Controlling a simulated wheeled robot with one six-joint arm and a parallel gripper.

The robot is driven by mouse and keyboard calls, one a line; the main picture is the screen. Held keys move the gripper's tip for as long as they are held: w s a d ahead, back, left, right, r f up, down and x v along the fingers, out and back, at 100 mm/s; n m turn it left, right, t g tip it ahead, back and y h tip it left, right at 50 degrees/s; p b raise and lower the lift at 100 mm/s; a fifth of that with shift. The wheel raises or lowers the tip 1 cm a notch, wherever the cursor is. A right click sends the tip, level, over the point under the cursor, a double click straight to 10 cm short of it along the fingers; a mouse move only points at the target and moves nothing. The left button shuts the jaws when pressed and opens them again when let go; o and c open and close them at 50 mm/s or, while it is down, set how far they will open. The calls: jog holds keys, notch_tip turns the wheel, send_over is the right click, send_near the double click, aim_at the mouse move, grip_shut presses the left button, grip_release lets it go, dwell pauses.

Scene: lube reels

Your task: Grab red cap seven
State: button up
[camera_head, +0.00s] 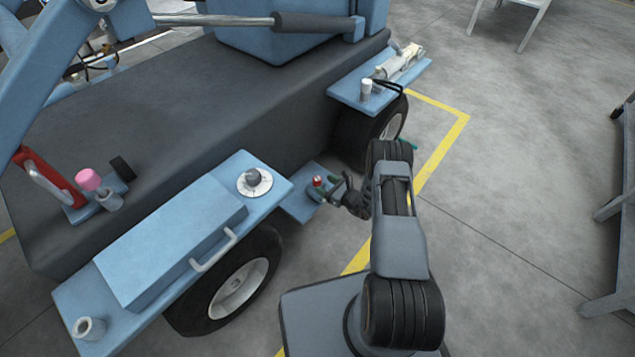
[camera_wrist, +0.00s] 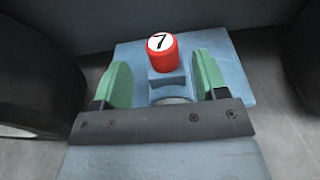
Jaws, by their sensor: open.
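The red cap (camera_wrist: 163,54) has a white top marked with a black 7. In the wrist view it sits upright on a small blue block on a blue plate (camera_wrist: 235,72). It also shows small in the head view (camera_head: 317,181), on the low blue step between the two wheels. My gripper (camera_wrist: 162,72) is open, with green fingers on the left and right. The cap lies between the fingers' lines, toward their far ends, and does not appear to touch either finger. In the head view my gripper (camera_head: 328,188) is low beside the step.
A wheel (camera_head: 235,285) under a blue fender (camera_head: 265,200) is at the left of the step, and another wheel (camera_head: 385,120) is behind it. A dark vehicle body rises behind the plate. Open grey floor (camera_head: 520,200) lies to the right.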

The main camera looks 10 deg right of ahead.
aim_at(317, 179)
jog(key=b+x, duration=0.2)
jog(key=x, duration=0.2)
jog(key=shift+w+f, duration=0.15)
jog(key=shift+w+a, duration=0.2)
jog(key=shift+w, duration=0.1)
jog(key=shift+c, duration=0.4)
jog(key=c, duration=0.9)
